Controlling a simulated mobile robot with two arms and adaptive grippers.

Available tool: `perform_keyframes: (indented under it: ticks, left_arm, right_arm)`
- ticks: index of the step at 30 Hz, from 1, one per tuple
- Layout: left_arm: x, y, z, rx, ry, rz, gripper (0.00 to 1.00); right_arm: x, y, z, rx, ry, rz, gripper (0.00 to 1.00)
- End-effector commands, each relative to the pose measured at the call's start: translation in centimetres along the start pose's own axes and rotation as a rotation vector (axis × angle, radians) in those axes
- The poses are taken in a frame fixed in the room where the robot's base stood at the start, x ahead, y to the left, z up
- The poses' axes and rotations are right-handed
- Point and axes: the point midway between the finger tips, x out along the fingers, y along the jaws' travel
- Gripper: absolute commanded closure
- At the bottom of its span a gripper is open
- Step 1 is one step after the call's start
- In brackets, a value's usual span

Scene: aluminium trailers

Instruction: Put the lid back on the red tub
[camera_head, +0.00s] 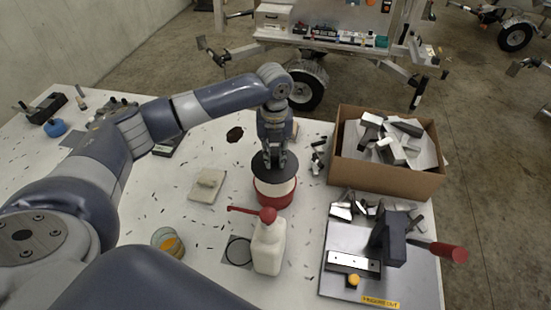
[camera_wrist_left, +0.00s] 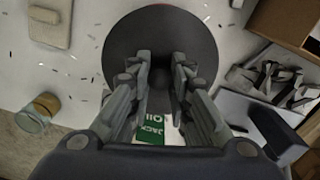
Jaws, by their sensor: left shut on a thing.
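The red tub (camera_head: 274,196) stands on the white table near its middle, with a pale band around its upper part. The dark round lid (camera_head: 260,166) is over the tub's top; it also shows as a wide dark disc in the left wrist view (camera_wrist_left: 121,42). My left gripper (camera_head: 274,162) points down over the lid. Its fingers (camera_wrist_left: 160,76) are shut on the lid's middle, where a dark knob shows between them. I cannot tell whether the lid touches the rim. My right gripper is not in view.
A white pump bottle (camera_head: 268,246) with a red top stands close in front of the tub. A cardboard box (camera_head: 385,178) of metal offcuts and a grey plate with a red-handled tool (camera_head: 380,270) are to the right. A beige pad (camera_head: 207,185) and glass jar (camera_head: 167,241) are left.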

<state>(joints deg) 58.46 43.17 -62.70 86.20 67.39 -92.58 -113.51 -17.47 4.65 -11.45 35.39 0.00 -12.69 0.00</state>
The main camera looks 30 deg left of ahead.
Motion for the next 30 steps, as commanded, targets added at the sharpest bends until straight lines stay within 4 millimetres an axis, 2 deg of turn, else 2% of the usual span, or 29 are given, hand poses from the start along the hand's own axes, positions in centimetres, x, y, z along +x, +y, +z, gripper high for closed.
perform_keyframes:
  ticks: [11, 23, 30]
  left_arm:
    - [1.9, 0.0, 0.0, 0.000, -0.002, 0.000, 0.98]
    - [5.2, 0.1, 0.0, 0.000, -0.003, 0.000, 0.98]
    - [6.6, 0.0, 0.0, 0.000, -0.001, -0.001, 0.98]
  right_arm:
    - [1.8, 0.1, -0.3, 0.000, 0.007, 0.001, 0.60]
    - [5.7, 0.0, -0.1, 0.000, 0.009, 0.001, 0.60]
    - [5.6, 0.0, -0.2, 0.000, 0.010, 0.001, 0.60]
